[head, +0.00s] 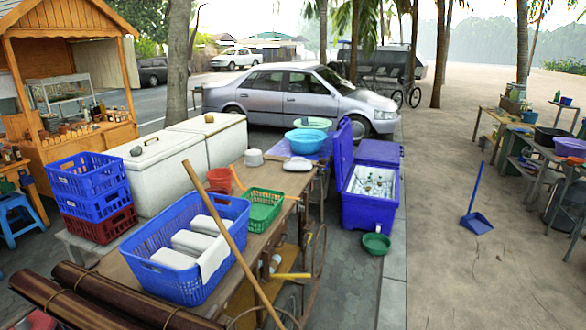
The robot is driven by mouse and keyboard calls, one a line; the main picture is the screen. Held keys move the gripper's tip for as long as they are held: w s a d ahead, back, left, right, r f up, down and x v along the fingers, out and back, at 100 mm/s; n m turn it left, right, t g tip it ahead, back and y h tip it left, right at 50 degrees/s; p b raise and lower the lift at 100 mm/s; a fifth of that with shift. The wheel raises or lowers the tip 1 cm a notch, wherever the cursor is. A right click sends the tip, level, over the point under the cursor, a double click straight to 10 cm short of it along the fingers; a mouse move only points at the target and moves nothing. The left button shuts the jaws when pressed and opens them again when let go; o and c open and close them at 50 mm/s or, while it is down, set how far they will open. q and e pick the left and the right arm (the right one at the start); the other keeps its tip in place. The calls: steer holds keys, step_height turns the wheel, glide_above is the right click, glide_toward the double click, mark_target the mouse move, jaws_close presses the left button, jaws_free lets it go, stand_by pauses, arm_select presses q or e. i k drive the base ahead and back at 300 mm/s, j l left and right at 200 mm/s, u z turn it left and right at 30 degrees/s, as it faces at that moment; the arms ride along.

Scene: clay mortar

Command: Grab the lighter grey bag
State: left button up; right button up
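I cannot pick out anything that is clearly a grey bag in the head view. Several whitish-grey packages (193,243) lie in a blue plastic basket (158,280) on the wooden table in front of me; I cannot tell whether they are bags. A pale cloth or sheet (214,256) hangs by the basket's right side. A small whitish rounded item (297,164) lies further back on the table. Neither of my grippers shows in this view.
A long wooden pole (222,227) slants across the table (262,239) beside the basket. A green basket (263,211), white chests (165,165) and stacked crates (92,205) stand nearby. A blue cooler (368,210) stands right of the table.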

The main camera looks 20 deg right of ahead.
mark_target(294, 164)
steer(key=i+l, duration=0.2)
steer(key=l, duration=0.15)
steer(key=i+l, duration=0.2)
steer(key=l, duration=0.15)
steer(key=i+l, duration=0.2)
steer(key=l, duration=0.15)
steer(key=i+l, duration=0.2)
steer(key=l, duration=0.2)
steer(key=i+l, duration=0.2)
steer(key=l, duration=0.15)
steer(key=i+l+u, duration=0.1)
steer(key=l, duration=0.25)
steer(key=i, duration=0.1)
